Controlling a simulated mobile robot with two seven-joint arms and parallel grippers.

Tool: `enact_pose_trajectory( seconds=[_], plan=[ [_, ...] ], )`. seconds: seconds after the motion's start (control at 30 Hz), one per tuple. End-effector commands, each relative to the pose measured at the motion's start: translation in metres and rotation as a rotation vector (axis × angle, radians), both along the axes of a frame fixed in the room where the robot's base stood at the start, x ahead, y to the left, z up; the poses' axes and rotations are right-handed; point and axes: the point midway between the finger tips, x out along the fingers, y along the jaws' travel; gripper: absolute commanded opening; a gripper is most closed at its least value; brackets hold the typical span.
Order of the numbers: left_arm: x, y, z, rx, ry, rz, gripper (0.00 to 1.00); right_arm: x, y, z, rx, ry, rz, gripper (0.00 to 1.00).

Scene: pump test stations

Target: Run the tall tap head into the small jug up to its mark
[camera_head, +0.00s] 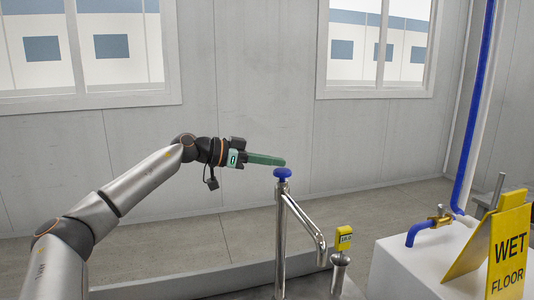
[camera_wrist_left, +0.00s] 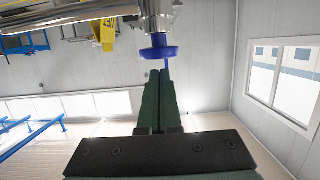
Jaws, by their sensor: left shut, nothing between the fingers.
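The tall tap head is a steel post (camera_head: 282,235) with a blue knob (camera_head: 283,173) on top and a spout sloping down to the right. My left gripper (camera_head: 284,162) has green fingers, shut and empty, with the tips just above the knob. In the left wrist view the blue knob (camera_wrist_left: 158,53) is just beyond the shut fingertips (camera_wrist_left: 160,88); I cannot tell whether they touch. No small jug or mark can be made out in either view. My right gripper is not in view.
A steel flared fitting (camera_head: 340,261) with a yellow tag (camera_head: 344,238) stands right of the spout. A white block (camera_head: 405,268) bears a blue-spouted brass tap (camera_head: 438,217). A yellow wet floor sign (camera_head: 508,250) is at the right. Open floor lies behind the tap.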

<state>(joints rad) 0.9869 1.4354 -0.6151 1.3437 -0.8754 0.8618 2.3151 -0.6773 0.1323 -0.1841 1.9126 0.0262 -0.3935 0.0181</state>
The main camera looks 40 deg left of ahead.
Motion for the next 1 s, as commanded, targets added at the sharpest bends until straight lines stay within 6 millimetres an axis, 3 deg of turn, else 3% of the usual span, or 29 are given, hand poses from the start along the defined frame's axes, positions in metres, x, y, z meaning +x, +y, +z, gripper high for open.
enact_pose_trajectory(
  seconds=[1.0],
  plan=[
    [-0.001,0.000,-0.027,0.002,0.004,-0.001,0.00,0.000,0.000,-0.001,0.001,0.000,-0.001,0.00]
  ],
)
